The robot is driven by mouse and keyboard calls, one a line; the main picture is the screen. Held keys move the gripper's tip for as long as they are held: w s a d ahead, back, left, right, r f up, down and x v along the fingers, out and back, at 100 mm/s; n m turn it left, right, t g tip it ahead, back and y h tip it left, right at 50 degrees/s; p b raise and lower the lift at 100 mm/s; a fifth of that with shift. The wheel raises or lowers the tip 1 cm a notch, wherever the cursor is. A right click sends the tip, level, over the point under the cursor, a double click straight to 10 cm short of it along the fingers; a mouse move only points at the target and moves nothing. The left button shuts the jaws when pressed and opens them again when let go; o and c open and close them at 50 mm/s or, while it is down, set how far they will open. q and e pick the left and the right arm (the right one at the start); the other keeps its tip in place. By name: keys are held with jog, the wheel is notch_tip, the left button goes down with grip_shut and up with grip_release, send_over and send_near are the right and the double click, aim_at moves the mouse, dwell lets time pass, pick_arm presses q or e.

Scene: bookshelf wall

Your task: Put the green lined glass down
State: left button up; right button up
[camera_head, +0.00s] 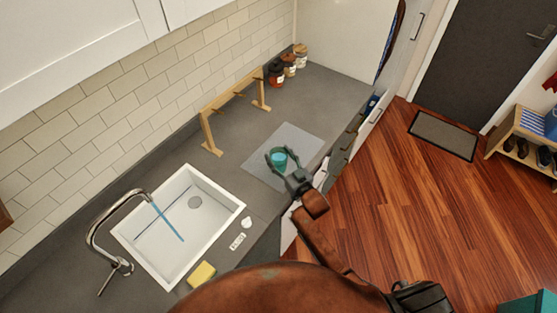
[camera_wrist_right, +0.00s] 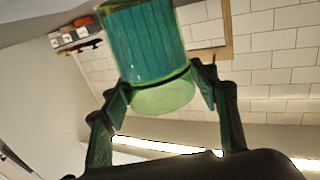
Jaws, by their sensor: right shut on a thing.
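The green lined glass (camera_head: 279,158) is held in my right gripper (camera_head: 280,160), over the pale rectangular mat (camera_head: 296,141) on the grey counter. In the right wrist view the glass (camera_wrist_right: 146,45) shows as a teal-green cylinder with vertical lines and a pale green end facing the camera. The fingers of my right gripper (camera_wrist_right: 160,95) are on both sides of it. I cannot tell whether the glass touches the mat. My left gripper is not in view.
A white sink (camera_head: 225,207) with a tap (camera_head: 100,235) is at left, with a yellow sponge (camera_head: 201,274) by its front edge. A wooden rack (camera_head: 211,134) stands behind the mat, against the tiled wall. Several jars (camera_head: 289,66) stand at the far end. Bare counter lies around the mat.

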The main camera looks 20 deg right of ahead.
aim_at(277, 157)
jog(key=shift+w+d+f, duration=0.15)
jog(key=shift+w+f, duration=0.65)
jog(key=shift+f, duration=0.05)
jog(key=shift+w+f, duration=0.1)
jog(key=shift+f, duration=1.55)
jog(key=shift+f, duration=0.15)
jog(key=o, duration=2)
jog(key=shift+c, duration=0.2)
jog(key=shift+s+d, duration=0.15)
jog(key=shift+s, duration=0.1)
jog(key=v, duration=1.1)
jog(key=shift+s, duration=0.3)
